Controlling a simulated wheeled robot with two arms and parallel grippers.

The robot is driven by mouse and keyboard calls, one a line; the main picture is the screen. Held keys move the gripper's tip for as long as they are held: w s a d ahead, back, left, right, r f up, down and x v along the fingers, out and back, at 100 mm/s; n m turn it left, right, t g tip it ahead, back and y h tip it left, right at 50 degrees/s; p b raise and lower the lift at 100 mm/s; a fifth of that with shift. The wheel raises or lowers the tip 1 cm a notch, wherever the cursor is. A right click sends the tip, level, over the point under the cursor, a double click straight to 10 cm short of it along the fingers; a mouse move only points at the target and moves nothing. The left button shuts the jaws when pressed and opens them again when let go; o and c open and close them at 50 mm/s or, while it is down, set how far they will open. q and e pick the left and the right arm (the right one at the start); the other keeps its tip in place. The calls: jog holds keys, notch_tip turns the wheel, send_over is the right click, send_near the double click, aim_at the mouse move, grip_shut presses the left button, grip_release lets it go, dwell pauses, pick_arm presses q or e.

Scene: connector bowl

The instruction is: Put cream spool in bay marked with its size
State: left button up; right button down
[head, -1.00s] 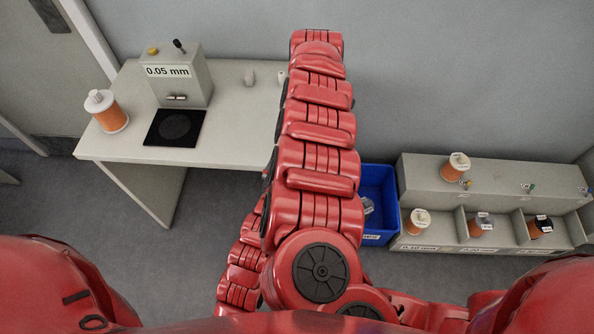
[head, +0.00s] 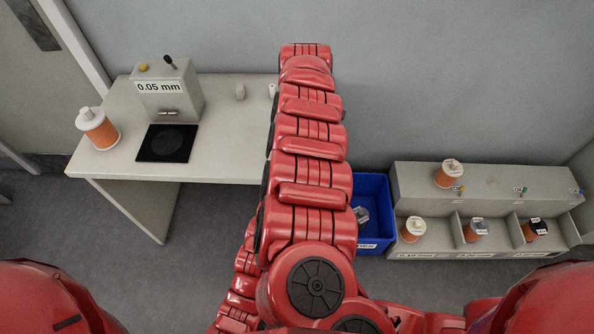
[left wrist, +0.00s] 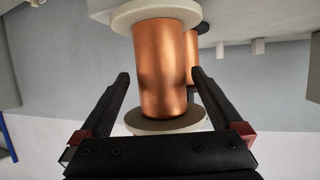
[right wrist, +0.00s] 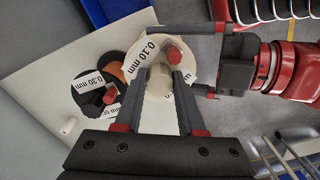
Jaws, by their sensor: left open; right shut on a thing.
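A spool with cream flanges and copper winding fills the left wrist view (left wrist: 160,70). My left gripper (left wrist: 160,78) is open, with a finger on each side of it. In the right wrist view, a cream spool top (right wrist: 204,62) carries a 0.10 mm label, and my right gripper (right wrist: 160,82) is shut on its knob. The left gripper (right wrist: 218,62) reaches beside that spool there. In the head view my arms hide both grippers. A grey shelf (head: 420,180) has bays holding spools; the left bay's label seems to read 0.10 mm, others are unreadable.
A spool (head: 98,130) stands on the white table (head: 230,145), left of a machine (head: 185,95) marked 0.05 mm and a black pad (head: 167,144). A blue bin (head: 372,185) sits beside the shelf. A dark spool (right wrist: 95,92) marked 0.30 mm is close behind the held one.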

pick_arm(q)
jog(key=shift+w+d+f, duration=0.15)
jog(key=shift+w+f, duration=0.1)
jog(key=shift+w, duration=0.4)
grip_shut()
jog(key=shift+r, duration=0.1)
pick_arm(e)
jog(key=shift+c, duration=2.1)
grip_release()
